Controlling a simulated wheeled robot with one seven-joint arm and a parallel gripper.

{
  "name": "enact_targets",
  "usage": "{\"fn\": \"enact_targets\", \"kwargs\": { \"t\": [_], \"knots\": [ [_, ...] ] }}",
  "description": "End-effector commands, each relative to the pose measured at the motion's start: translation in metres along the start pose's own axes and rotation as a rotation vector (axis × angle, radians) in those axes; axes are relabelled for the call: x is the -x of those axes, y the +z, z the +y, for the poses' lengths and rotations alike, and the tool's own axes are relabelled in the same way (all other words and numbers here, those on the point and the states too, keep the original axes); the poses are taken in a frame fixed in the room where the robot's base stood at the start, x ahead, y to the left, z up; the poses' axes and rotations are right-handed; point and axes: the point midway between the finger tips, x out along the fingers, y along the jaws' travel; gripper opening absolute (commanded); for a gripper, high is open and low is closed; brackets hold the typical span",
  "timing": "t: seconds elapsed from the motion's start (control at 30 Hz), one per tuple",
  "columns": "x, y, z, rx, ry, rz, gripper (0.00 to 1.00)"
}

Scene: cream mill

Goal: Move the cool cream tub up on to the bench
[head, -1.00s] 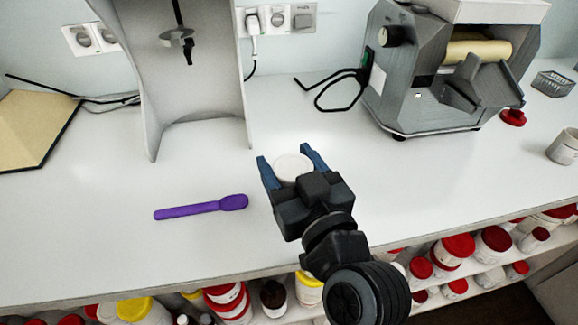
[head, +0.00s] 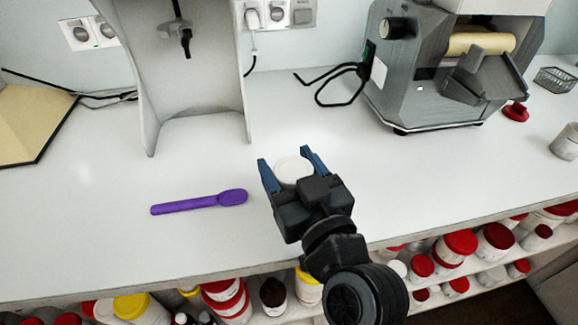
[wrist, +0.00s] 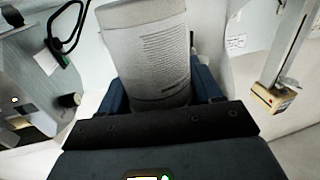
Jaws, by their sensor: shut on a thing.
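A white tub with a pale lid (head: 293,171), printed with small text, is between the blue fingers of my gripper (head: 291,170). In the wrist view the tub (wrist: 150,55) stands up from between the fingers, which press on its sides. My gripper is shut on it, over the white bench (head: 110,235). I cannot tell whether the tub's base touches the bench top, since my gripper hides it.
A purple spoon-like tool (head: 200,202) lies left of my gripper. A grey machine (head: 440,75) stands at the back right, a tall stand (head: 195,95) at the back left. Red-lidded jars (head: 460,242) fill the shelf below. The bench around my gripper is clear.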

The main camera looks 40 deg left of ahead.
Motion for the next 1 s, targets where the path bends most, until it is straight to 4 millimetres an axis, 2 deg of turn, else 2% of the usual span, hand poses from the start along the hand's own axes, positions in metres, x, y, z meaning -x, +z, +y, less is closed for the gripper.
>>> {"fn": "enact_targets", "kwargs": {
  "t": [0.03, 0.07, 0.3, 0.6, 0.8, 0.87, 1.0],
  "knots": [
    [0.0, 0.003, 0.0, 0.0, -0.001, -0.006, 0.26],
    [0.0, 0.004, 0.0, -0.001, -0.001, -0.008, 0.66],
    [0.0, 0.006, -0.001, -0.001, -0.001, -0.01, 0.89],
    [0.0, 0.005, -0.001, -0.001, -0.002, -0.014, 0.9],
    [0.0, -0.012, -0.001, 0.0, -0.002, -0.012, 0.9],
    [0.014, -0.002, 0.001, 0.0, 0.001, -0.013, 0.9],
    [0.046, -0.004, 0.001, -0.001, 0.002, -0.01, 0.9]
  ]
}}
